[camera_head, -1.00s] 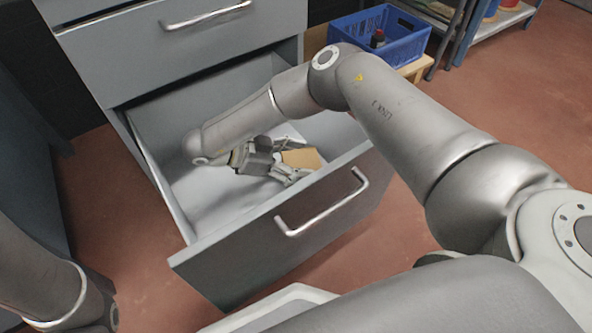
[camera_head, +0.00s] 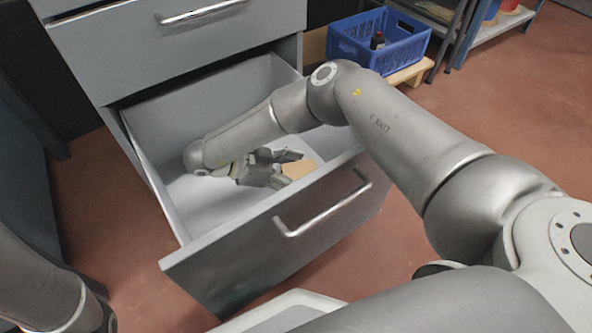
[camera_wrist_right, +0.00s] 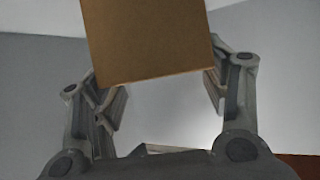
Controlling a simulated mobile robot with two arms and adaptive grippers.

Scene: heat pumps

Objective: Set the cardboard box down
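The cardboard box (camera_head: 299,170) is small, plain and tan-brown. It is inside the open drawer (camera_head: 215,262), near the drawer's front right. My right gripper (camera_head: 289,168) reaches into the drawer with one finger on each side of the box. In the right wrist view the box (camera_wrist_right: 150,40) fills the gap between the fingertips of the right gripper (camera_wrist_right: 160,75), slightly tilted. The gripper is shut on it. I cannot tell whether the box touches the drawer floor. My left gripper is not in view; only part of the left arm shows at lower left.
The drawer walls and front panel with its handle (camera_head: 322,205) surround the right gripper closely. A closed drawer (camera_head: 180,50) is above. A blue crate (camera_head: 375,42) with a dark bottle stands behind, right. The drawer floor left of the box looks bare.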

